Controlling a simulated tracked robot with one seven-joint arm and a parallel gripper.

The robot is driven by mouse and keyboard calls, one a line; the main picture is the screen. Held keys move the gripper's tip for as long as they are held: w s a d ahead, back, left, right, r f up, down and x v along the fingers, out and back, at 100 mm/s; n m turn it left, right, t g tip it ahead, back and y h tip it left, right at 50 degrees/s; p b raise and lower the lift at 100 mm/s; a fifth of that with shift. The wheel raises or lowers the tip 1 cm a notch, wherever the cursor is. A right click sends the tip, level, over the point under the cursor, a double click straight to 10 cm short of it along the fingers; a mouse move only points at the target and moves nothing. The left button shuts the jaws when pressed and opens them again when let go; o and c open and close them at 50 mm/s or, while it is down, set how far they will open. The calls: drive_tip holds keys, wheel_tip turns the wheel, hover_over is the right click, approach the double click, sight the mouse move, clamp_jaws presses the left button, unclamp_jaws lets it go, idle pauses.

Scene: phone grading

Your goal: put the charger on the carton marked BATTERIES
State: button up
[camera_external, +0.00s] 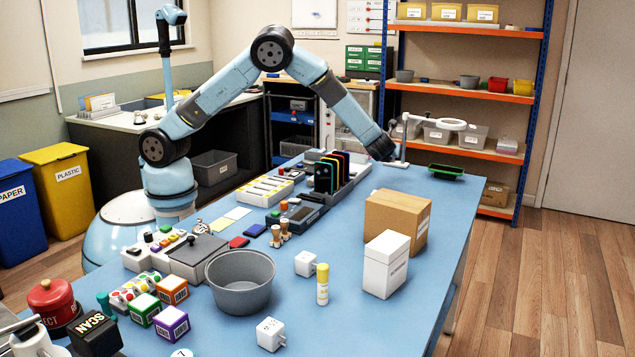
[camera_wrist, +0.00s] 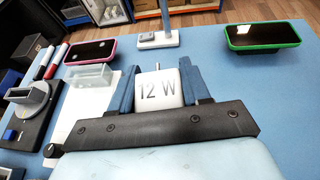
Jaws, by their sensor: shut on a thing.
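My gripper (camera_wrist: 158,84) is shut on a white charger (camera_wrist: 160,94) marked 12 W, with one blue finger on each side of it. In the external view my gripper (camera_external: 384,156) is over the far part of the blue table, beside the lamp; the charger is hidden there. A brown carton (camera_external: 388,219) and a white carton (camera_external: 385,266) stand at the table's right side, nearer the camera than my gripper. Their side labels are too small to read. Two other white plug blocks, a farther one (camera_external: 305,264) and a nearer one (camera_external: 270,334), lie on the table.
A white lamp (camera_external: 436,123) stands beside my gripper. A green-framed phone (camera_wrist: 262,36) and a pink-framed phone (camera_wrist: 90,52) are ahead in the wrist view. A grey bowl (camera_external: 240,291) and a yellow glue stick (camera_external: 322,284) stand near the front. Phones in a rack (camera_external: 330,176) are left of my gripper.

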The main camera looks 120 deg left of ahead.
drive_tip(key=shift+w+d+r, duration=0.1)
drive_tip(key=shift+d+r, duration=0.1)
drive_tip(key=shift+r, duration=0.15)
drive_tip(key=w+d+r+m+t, duration=0.15)
drive_tip(key=d+r, duration=0.35)
drive_tip(key=d, duration=0.9)
drive_tip(key=d+r+m+t+h, duration=0.1)
drive_tip(key=d+r+m+t, duration=0.15)
drive_tip(key=d+r, duration=0.7)
drive_tip(key=w+d+r+m+t, duration=0.1)
drive_tip(key=d+m+t, duration=0.1)
drive_tip(key=d, duration=1.5)
hover_over(401, 199)
drive_tip(key=shift+t, duration=0.4)
drive_tip(key=f, duration=0.8)
drive_tip(key=shift+s+f, duration=0.25)
drive_tip(key=shift+f, duration=0.15)
drive_tip(key=shift+w+f, duration=0.2)
drive_tip(key=shift+f, duration=0.15)
wheel_tip(401, 199, down, 3)
drive_tip(key=shift+w+f, duration=0.1)
drive_tip(key=shift+w, duration=0.05)
